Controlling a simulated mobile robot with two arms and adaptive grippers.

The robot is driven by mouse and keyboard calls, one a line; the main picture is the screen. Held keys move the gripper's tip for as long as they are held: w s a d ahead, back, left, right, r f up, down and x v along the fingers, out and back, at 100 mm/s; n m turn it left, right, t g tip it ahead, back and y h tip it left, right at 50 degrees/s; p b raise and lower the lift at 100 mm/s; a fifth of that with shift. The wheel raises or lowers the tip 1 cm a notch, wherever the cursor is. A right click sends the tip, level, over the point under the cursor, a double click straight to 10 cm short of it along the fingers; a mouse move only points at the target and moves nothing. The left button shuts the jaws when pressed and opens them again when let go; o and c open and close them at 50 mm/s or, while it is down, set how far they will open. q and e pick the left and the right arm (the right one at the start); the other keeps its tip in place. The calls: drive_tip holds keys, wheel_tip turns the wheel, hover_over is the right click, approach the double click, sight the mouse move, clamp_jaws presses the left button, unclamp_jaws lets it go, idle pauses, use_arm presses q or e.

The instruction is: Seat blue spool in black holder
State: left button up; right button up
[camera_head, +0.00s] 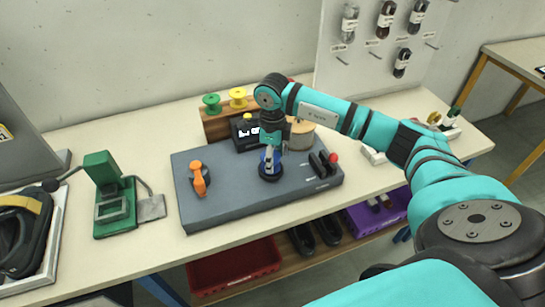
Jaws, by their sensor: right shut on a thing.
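The blue spool (277,161) is upright at the middle of the grey panel (225,203). My right gripper (270,156) points down from above and is shut on the blue spool. A dark round base, which looks like the black holder (270,178), shows directly under the spool. The fingers hide part of the spool, and I cannot tell whether it is fully down in the holder. My left gripper is not in view.
An orange lever (199,179) stands on the panel's left, and black levers (324,163) on its right. Green (211,102) and yellow (237,97) spools sit on a wooden rack behind. A green press (110,195) stands at the left.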

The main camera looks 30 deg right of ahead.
idle(0.6)
drive_tip(key=shift+f+b, duration=0.65)
drive_tip(key=o, duration=0.8)
drive_tip(key=shift+o, duration=0.2)
drive_tip(key=shift+r, duration=0.1)
drive_tip(key=shift+r+p, duration=3.35)
drive_tip(key=shift+r, duration=2.15)
